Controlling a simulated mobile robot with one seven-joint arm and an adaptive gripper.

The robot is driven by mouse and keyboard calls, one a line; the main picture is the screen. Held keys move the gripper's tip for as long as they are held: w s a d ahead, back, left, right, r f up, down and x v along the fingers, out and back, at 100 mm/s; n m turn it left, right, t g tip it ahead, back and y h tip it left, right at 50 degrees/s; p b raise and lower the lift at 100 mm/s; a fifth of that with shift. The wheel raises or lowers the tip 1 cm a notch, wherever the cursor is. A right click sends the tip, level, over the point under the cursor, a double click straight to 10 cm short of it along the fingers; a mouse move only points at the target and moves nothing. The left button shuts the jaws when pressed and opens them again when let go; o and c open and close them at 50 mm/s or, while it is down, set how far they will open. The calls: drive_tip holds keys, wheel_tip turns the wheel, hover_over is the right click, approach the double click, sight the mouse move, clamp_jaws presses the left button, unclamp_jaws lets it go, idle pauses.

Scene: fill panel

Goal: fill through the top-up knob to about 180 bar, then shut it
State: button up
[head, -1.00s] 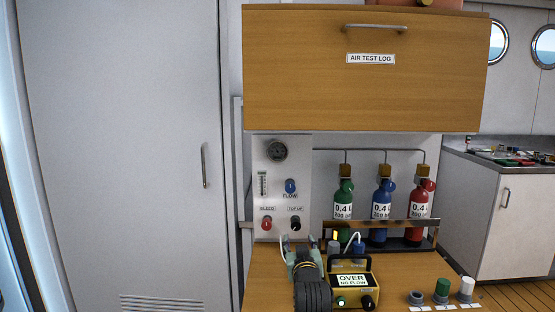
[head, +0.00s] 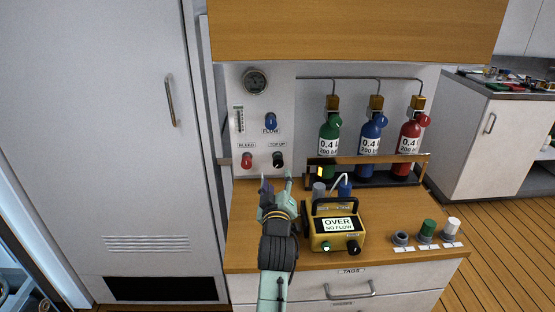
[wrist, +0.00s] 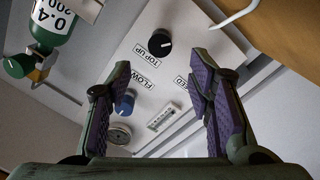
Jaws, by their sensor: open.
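The black top-up knob (head: 278,159) sits at the lower right of the white fill panel (head: 256,105). It also shows in the wrist view (wrist: 159,43), ahead of and between my finger ends, with nothing touching it. The round pressure gauge (head: 255,81) is at the panel's top; its reading is too small to tell. The blue flow knob (head: 270,121) is above the top-up knob, and the red bleed knob (head: 247,160) is to its left. My gripper (head: 275,184) is open and empty, just below the top-up knob in the head view.
Green (head: 330,132), blue (head: 372,128) and red (head: 411,132) cylinders stand in a rack at right. A yellow analyser (head: 318,243) reading "OVER NO FLOW" stands right of my arm. Several small caps (head: 427,230) sit at the counter's right.

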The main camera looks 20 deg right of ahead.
sight(278, 164)
drive_tip(key=p+x, duration=0.2)
drive_tip(key=x, duration=0.7)
drive_tip(key=shift+c, duration=0.2)
clamp_jaws()
